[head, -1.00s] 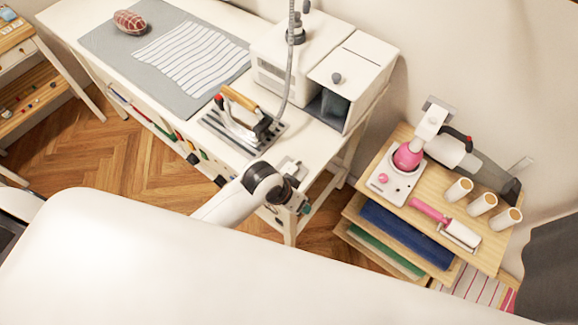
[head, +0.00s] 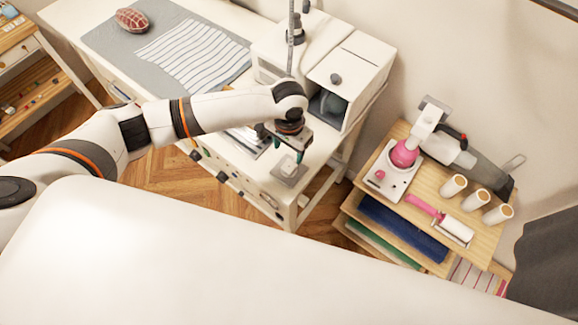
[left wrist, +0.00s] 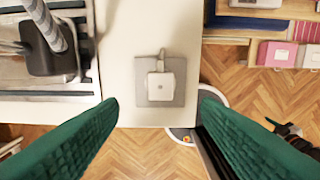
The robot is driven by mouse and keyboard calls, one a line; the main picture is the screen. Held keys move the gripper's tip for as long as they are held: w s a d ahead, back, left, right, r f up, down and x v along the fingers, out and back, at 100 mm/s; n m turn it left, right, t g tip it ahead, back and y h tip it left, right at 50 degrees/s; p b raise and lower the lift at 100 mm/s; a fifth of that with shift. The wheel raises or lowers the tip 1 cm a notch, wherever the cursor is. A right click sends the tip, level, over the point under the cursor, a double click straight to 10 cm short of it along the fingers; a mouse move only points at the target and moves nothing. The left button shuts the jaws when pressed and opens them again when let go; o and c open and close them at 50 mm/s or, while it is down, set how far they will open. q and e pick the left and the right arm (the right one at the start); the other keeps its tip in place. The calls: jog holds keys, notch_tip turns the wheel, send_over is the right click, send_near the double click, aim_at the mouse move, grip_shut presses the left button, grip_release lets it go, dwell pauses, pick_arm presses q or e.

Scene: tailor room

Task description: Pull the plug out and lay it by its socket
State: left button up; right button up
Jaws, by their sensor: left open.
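The white, square plug (left wrist: 160,86) sits on a grey square socket plate (left wrist: 181,65) near the edge of the white table, with a short cord at its far side. In the head view the plug (head: 289,169) shows small, just below my left gripper (head: 287,153). My left gripper points down over it, open and empty. In the left wrist view its green fingers (left wrist: 158,103) stand wide apart, one on either side of the plug, apart from it. The plug's prongs are hidden. My right gripper is in neither view.
The white ironing table (head: 235,125) carries a steam station (head: 350,75) and a striped cloth (head: 190,55). The iron is mostly hidden by my arm. A wooden shelf unit (head: 440,185) with spools and a pink-handled roller stands to the right.

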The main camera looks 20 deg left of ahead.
aim_at(289, 166)
pick_arm(q)
jog(key=shift+f, duration=0.1)
notch_tip(289, 166, down, 6)
jog(key=b, duration=0.6)
jog(key=shift+b, duration=0.4)
jog(key=shift+f, duration=1.4)
jog(key=shift+p, duration=0.35)
jog(key=shift+p, duration=0.45)
